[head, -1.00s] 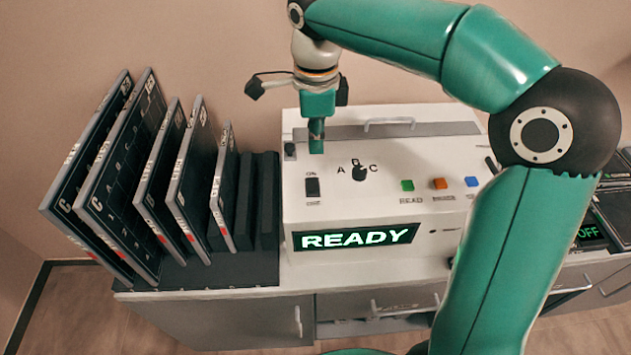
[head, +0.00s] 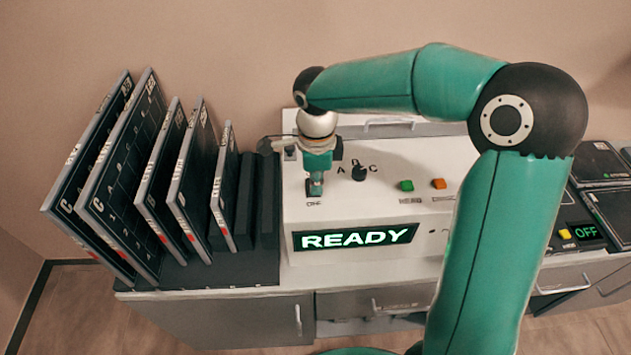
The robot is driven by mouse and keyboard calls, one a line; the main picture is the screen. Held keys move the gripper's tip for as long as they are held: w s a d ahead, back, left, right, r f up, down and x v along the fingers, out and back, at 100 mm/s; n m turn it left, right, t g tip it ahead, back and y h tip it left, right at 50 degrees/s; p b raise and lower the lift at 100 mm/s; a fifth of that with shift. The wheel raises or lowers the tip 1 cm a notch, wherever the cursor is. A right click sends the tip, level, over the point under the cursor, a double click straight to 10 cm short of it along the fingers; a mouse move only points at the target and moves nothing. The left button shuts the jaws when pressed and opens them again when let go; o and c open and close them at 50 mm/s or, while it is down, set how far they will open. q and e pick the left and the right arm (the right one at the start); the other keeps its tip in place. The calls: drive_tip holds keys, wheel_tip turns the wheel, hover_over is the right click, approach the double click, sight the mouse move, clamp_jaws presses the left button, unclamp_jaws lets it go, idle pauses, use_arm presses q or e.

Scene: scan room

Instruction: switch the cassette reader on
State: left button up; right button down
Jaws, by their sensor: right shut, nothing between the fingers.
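The cassette reader (head: 405,215) is a white console with a sloped top. Its front display (head: 355,236) glows green and reads READY. My right gripper (head: 315,190) is shut and empty, pointing down at the place of the black ON/OFF rocker switch on the reader's left side. The gripper hides the switch, and only the OFF label below it shows. I cannot tell whether the fingertips touch the switch. A black A-B-C selector knob (head: 359,172) is just right of the gripper. My left gripper is not in view.
Green (head: 406,185) and orange (head: 438,183) buttons sit right of the knob. Cassettes (head: 120,170) stand in a dark rack (head: 215,275) at left. At right, a panel (head: 587,232) shows OFF beside a yellow button. My right arm hides the reader's right end.

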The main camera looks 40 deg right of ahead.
drive_tip(key=shift+f+b, duration=0.55)
drive_tip(key=shift+b, duration=0.15)
drive_tip(key=shift+r+p, duration=0.3)
drive_tip(key=shift+p, duration=0.05)
drive_tip(key=shift+w+d+r+p, duration=0.35)
drive_tip(key=shift+w+r+p, duration=0.05)
drive_tip(key=shift+w+p, duration=0.15)
drive_tip(key=shift+r, duration=0.1)
